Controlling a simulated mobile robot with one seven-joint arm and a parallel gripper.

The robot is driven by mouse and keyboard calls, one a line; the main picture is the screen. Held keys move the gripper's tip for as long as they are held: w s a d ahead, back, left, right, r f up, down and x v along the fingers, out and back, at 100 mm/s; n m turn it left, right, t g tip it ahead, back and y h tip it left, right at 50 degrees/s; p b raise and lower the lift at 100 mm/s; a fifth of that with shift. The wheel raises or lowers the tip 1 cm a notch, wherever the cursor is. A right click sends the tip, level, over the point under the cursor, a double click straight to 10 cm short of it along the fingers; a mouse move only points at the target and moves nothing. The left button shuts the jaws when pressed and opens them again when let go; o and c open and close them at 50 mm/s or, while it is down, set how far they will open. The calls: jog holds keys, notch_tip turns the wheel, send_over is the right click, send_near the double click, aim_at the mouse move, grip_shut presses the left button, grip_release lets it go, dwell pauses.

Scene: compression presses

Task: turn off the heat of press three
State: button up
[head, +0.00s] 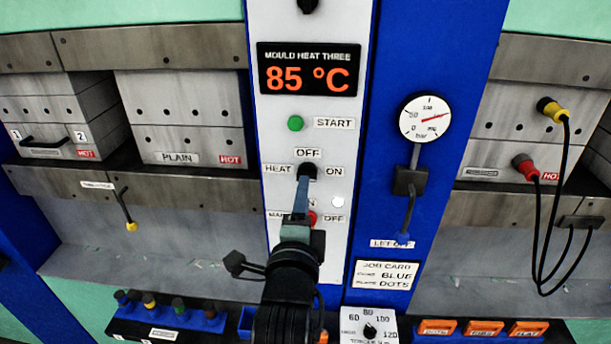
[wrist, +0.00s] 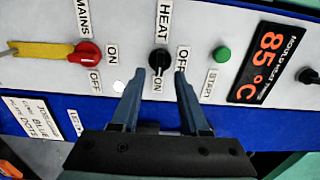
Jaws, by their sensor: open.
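The black heat knob (head: 307,169) sits on the white panel of the press whose display (head: 309,70) reads MOULD HEAT THREE, 85 °C. Its labels are HEAT at left, OFF above and ON at right. In the wrist view the heat knob (wrist: 159,60) appears to have its pointer toward ON. My gripper (head: 303,184) is in front of the panel, just below the knob in the head view. In the wrist view my gripper (wrist: 159,76) is open, with its fingertips on either side of the knob and nothing held. Whether they touch it I cannot tell.
A green START button (wrist: 222,54) and a red MAINS knob (wrist: 85,53) with a yellow tag flank the heat knob. My arm partly hides the red knob in the head view. A gauge (head: 425,118) and lever (head: 407,205) stand to the right.

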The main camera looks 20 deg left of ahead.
jog(key=shift+p+x, duration=0.5)
jog(key=shift+x, duration=1.55)
grip_shut()
